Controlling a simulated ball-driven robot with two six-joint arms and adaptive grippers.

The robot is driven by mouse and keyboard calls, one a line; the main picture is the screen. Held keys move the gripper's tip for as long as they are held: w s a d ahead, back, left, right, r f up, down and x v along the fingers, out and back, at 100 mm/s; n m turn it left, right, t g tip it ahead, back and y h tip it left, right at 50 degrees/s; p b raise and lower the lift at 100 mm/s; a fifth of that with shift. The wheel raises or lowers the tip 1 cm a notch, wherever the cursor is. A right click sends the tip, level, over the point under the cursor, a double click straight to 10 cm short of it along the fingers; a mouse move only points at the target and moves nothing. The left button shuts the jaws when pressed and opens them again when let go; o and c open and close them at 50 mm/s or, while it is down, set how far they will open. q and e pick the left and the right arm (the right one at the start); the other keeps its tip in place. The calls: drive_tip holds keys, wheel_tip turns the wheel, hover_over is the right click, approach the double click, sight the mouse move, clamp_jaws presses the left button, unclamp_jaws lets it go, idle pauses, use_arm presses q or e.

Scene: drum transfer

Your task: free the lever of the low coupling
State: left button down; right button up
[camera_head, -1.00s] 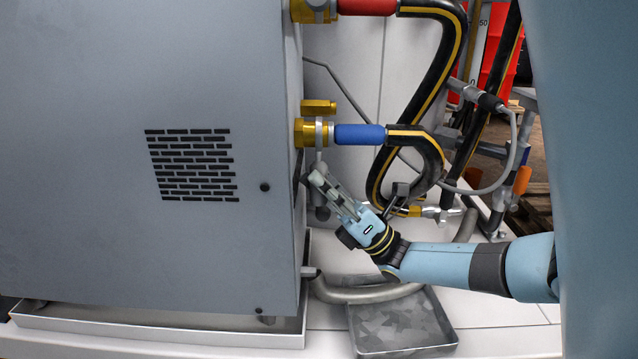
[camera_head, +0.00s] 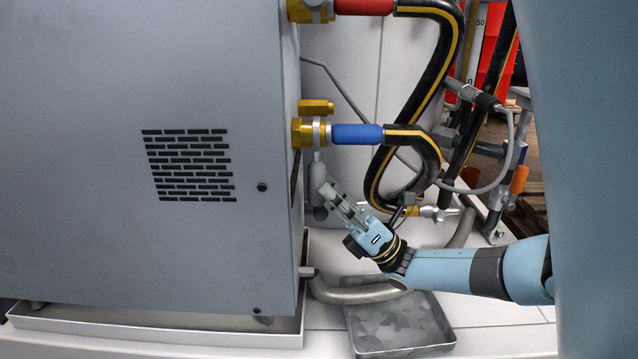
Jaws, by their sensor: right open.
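A blue-sleeved hose coupling (camera_head: 357,134) joins a brass valve (camera_head: 303,132) on the grey cabinet's right side, below a red-sleeved one. A yellow lever (camera_head: 316,106) sits just above the brass valve. My right gripper (camera_head: 327,190) is below the blue coupling, with its open fingers pointing up and left; nothing shows between them. It is apart from the yellow lever. A grey hanging cylinder (camera_head: 317,177) with a thin stem is just behind and left of the fingertips. Another small brass and silver fitting (camera_head: 430,211) lies low to the right. My left gripper is out of view.
The grey cabinet (camera_head: 120,250) fills the left side. The red-sleeved coupling (camera_head: 363,6) is above. A black hose with a yellow stripe (camera_head: 444,70) loops down right of my gripper. A shallow metal tray (camera_head: 452,340) and a grey pipe (camera_head: 350,293) lie below.

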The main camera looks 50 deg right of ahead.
drive_tip(key=shift+v, duration=2.55)
